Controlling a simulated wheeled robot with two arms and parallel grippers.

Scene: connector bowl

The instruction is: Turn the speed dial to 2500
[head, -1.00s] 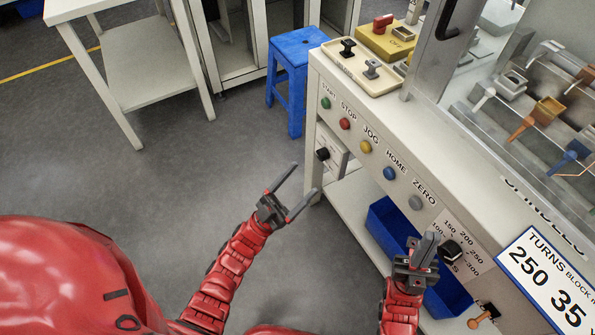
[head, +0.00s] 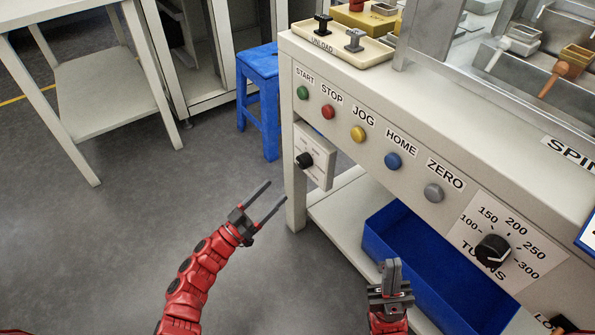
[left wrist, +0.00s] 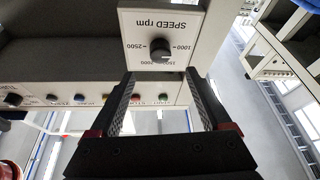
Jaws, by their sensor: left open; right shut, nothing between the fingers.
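The speed dial is a black knob (head: 305,160) on a pale plate (head: 322,168) at the left end of the machine's front. In the left wrist view the knob (left wrist: 160,49) appears upside down, with "SPEED rpm" and marks including 1000 and 2500 around it. I cannot tell which mark it points to. My left gripper (head: 277,191) is open and empty, below and left of the dial in the head view. In the left wrist view its fingers (left wrist: 160,78) lie either side of the line to the knob, apart from it. My right gripper (head: 391,262) is shut and empty, low at right.
A row of buttons runs along the panel from START (head: 302,93) to ZERO (head: 433,193). A separate TURNS dial (head: 492,250) is at right. A blue bin (head: 425,275) sits on the shelf below. A blue stool (head: 259,95) stands behind.

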